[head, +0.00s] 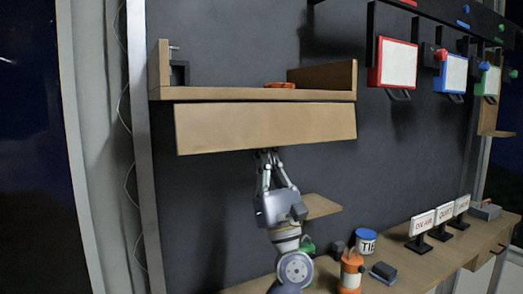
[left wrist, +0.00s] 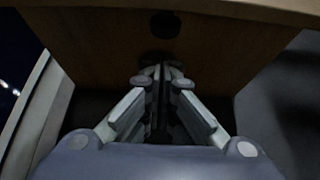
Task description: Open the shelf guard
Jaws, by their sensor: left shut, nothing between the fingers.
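The shelf guard (head: 265,127) is a long, plain wooden panel at the front of the wall shelf (head: 225,94). It hangs just below the shelf's front edge, slightly tilted, and the space above the shelf is uncovered at the front. My left gripper (head: 266,153) points up from below, with its fingertips at the panel's lower edge; I cannot tell if they touch it. In the left wrist view the fingers (left wrist: 159,72) are shut together and empty, in front of a brown wooden surface (left wrist: 220,50) with a dark round spot. My right gripper is not in view.
An orange object (head: 280,85) lies on the shelf. Below right, a desk holds an orange canister (head: 351,271), a blue-lidded "TIE" tin (head: 366,243) and several small signs (head: 421,223). A small wooden ledge (head: 321,206) is beside my gripper. Colour-framed panels (head: 398,63) hang at right.

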